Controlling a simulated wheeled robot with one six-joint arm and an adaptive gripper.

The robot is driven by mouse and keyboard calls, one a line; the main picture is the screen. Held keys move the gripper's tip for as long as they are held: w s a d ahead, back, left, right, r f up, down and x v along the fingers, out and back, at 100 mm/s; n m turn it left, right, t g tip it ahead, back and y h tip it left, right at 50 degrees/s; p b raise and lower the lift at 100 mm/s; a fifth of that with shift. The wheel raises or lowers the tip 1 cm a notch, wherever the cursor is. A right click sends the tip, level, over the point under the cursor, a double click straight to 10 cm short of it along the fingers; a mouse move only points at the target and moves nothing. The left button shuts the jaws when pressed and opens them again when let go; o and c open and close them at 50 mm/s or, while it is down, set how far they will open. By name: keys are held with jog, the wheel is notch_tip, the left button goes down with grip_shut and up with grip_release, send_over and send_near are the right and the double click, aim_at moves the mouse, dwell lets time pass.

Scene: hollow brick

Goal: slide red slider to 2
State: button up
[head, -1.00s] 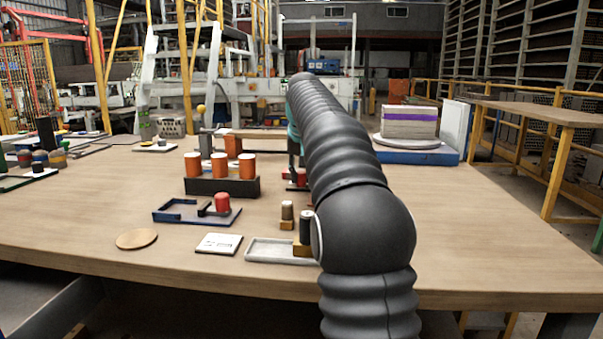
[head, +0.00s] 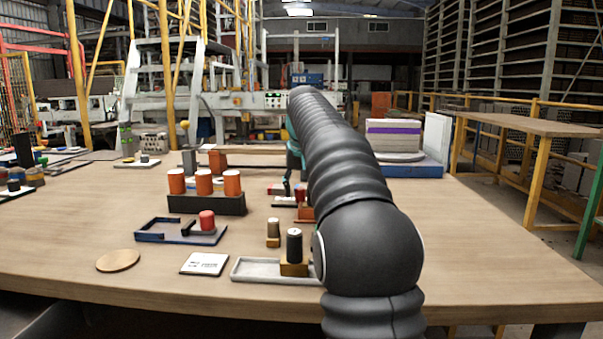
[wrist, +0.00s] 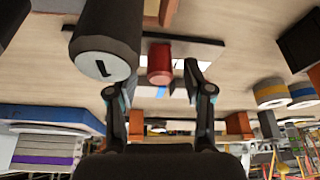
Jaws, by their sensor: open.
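In the wrist view, which is upside down, a red cylinder-shaped knob (wrist: 160,63) stands on a dark board with white and blue patches behind it. No number is readable. My gripper (wrist: 150,78) is open, its two fingers apart; the red knob shows between them, and I cannot tell how far off. In the head view, red parts (head: 300,190) show beside my arm, partly hidden by it; I cannot tell if they are the same knob. Another red knob (head: 207,219) stands on a blue-edged tray (head: 160,236) at left. My fingertips are mostly hidden there.
A large dark cylinder (wrist: 105,45) is close at the wrist view's left. A dark rack with orange cylinders (head: 205,203), a grey tray (head: 255,271), a black cylinder (head: 294,246) and a white card (head: 204,264) stand left of my arm.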

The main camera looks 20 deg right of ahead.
jog(key=v, duration=1.1)
jog(key=shift+r, duration=0.15)
jog(key=shift+s, duration=0.1)
